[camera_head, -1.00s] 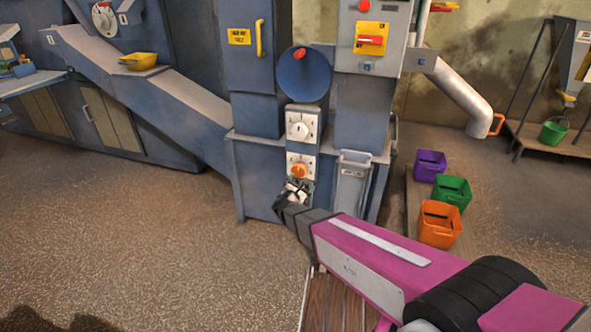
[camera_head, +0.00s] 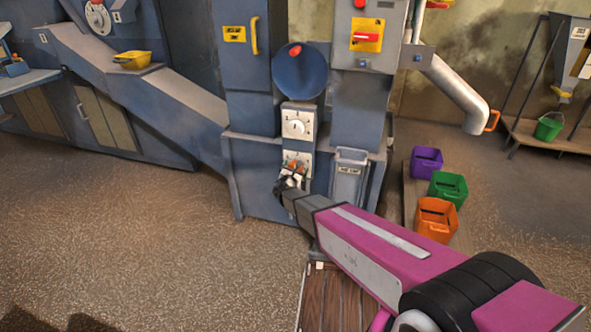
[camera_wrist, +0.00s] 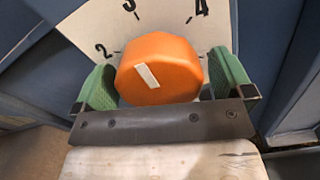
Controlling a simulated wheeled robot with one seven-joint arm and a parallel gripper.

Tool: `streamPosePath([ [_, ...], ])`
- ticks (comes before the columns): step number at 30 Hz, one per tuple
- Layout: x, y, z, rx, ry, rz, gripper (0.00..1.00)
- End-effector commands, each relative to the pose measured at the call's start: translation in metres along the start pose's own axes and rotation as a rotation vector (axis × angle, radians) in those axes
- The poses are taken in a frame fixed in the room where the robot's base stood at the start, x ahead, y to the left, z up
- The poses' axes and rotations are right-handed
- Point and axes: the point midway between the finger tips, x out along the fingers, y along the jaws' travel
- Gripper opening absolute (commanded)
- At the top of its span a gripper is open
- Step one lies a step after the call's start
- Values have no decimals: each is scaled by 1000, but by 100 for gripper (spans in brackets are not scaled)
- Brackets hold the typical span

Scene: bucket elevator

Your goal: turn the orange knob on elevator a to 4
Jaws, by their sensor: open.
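The orange knob (camera_wrist: 165,62) fills the middle of the wrist view, on a white dial plate (camera_wrist: 85,22) with 2, 3 and 4 showing. Its white mark points up and left, roughly between 2 and 3. My gripper (camera_wrist: 166,80) is open, with one green-padded finger on each side of the knob. I cannot tell whether either pad touches it. In the head view my gripper (camera_head: 290,180) is at the lower dial plate and partly covers the orange knob (camera_head: 294,164). The rest of the dial's numbers are hidden.
A white knob (camera_head: 296,127) on its own dial sits just above. A grey bin (camera_head: 349,178) stands close to the right of my gripper. Purple (camera_head: 427,160), green (camera_head: 448,187) and orange (camera_head: 436,220) buckets stand further right. The floor at the left is clear.

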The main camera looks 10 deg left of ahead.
Motion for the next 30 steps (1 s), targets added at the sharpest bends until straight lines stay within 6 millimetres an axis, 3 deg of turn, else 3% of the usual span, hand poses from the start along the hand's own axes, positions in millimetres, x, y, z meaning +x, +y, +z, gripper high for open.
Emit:
streamPosePath([
  [10, 4, 0, 0, 0, 0, 0, 98],
  [11, 4, 0, 0, 0, 0, 0, 92],
  [15, 4, 0, 0, 0, 0, 0, 49],
  [30, 4, 0, 0, 101, -1, -1, 49],
])
